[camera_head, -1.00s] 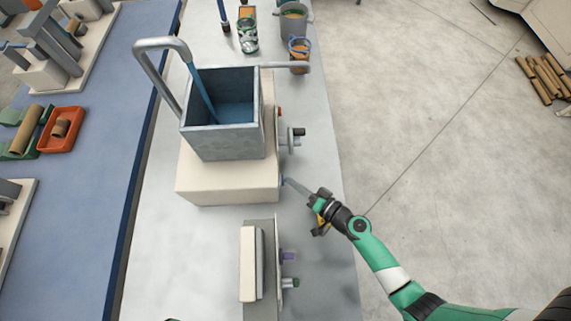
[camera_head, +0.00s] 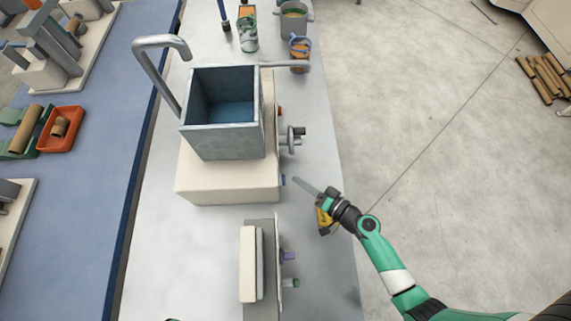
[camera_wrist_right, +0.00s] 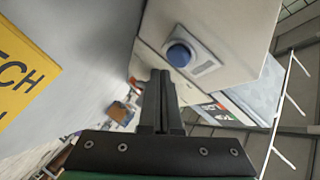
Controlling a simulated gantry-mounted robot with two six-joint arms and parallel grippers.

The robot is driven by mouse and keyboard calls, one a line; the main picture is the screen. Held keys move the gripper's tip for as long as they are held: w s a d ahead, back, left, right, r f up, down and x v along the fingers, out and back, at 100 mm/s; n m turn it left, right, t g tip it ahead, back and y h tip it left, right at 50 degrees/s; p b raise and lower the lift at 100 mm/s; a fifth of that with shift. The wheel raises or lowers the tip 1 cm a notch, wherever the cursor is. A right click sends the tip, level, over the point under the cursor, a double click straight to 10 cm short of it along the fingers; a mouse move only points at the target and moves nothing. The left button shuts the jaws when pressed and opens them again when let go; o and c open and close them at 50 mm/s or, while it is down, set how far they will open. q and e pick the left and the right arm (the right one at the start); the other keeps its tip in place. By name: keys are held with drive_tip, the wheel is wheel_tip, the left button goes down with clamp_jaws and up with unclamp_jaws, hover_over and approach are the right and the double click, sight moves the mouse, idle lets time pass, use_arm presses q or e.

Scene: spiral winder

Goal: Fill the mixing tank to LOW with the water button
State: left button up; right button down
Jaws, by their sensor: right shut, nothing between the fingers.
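The mixing tank (camera_head: 222,140) is an open grey square box on a cream base (camera_head: 225,185), with blue water (camera_head: 225,112) visible low inside. A bent grey pipe (camera_head: 160,44) arches beside its rim, and no stream falls from it. The blue water button (camera_head: 283,181) is on the base's right side; in the right wrist view it is a round blue button (camera_wrist_right: 180,54) in a pale housing. My right gripper (camera_head: 298,182) is shut and empty, its tips pointing at the button with a small gap. Any level mark is not readable.
A valve handle (camera_head: 292,138) sticks out above the button. A cream panel (camera_head: 250,265) with purple and green knobs stands nearer on the grey table (camera_head: 150,260). Cans and jars (camera_head: 299,52) stand at the back. The floor to the right is open.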

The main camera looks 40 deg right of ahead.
drive_tip(key=shift+s+d+b, duration=0.15)
drive_tip(key=shift+s+d, duration=0.5)
drive_tip(key=shift+d, duration=0.25)
drive_tip(key=shift+s+d+b, duration=0.15)
drive_tip(key=shift+s+d, duration=0.5)
drive_tip(key=shift+d, duration=0.25)
idle(1.7)
